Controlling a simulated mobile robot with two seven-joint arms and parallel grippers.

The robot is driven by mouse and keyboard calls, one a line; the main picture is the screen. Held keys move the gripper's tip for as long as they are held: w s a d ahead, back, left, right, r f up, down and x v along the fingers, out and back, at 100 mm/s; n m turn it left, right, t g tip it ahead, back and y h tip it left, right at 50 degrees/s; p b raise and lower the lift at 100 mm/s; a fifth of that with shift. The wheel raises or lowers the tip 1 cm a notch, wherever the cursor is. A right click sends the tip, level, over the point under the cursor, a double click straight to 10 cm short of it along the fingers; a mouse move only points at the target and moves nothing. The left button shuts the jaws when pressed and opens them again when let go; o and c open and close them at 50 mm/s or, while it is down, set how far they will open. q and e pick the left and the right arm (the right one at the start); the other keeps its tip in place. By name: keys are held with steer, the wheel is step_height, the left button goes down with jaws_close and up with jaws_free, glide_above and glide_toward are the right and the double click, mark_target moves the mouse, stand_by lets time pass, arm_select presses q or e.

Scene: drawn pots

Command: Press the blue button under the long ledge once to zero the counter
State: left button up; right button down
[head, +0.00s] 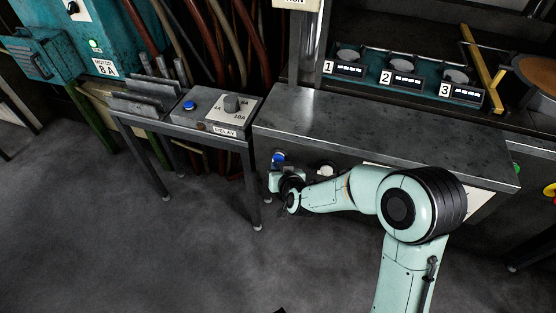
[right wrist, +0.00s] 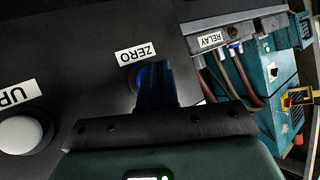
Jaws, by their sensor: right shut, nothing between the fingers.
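The long grey ledge (head: 380,130) runs across the right half of the head view. The blue button (head: 278,157) is on the panel under its left end. In the right wrist view, the blue button (right wrist: 143,74) is beside the ZERO label (right wrist: 136,54), mostly hidden behind my fingers. My right gripper (head: 279,168) is shut and empty, and its fingertips show in the right wrist view (right wrist: 156,66) in front of the button. I cannot tell whether they touch it.
A white button (head: 325,170) sits right of the blue one; its UP label (right wrist: 17,94) shows in the right wrist view. A RELAY table (head: 235,146) with another blue button (head: 189,105) stands left. Numbered counters (head: 402,78) sit behind the ledge. The floor in front is clear.

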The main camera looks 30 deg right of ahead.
steer(key=shift+w+d, duration=0.45)
steer(key=shift+d, duration=0.1)
stand_by(0.9)
steer(key=shift+s+a, duration=0.7)
steer(key=shift+a, duration=0.15)
steer(key=shift+s+a+p, duration=0.35)
steer(key=shift+s+a, duration=1.3)
steer(key=shift+a, duration=0.25)
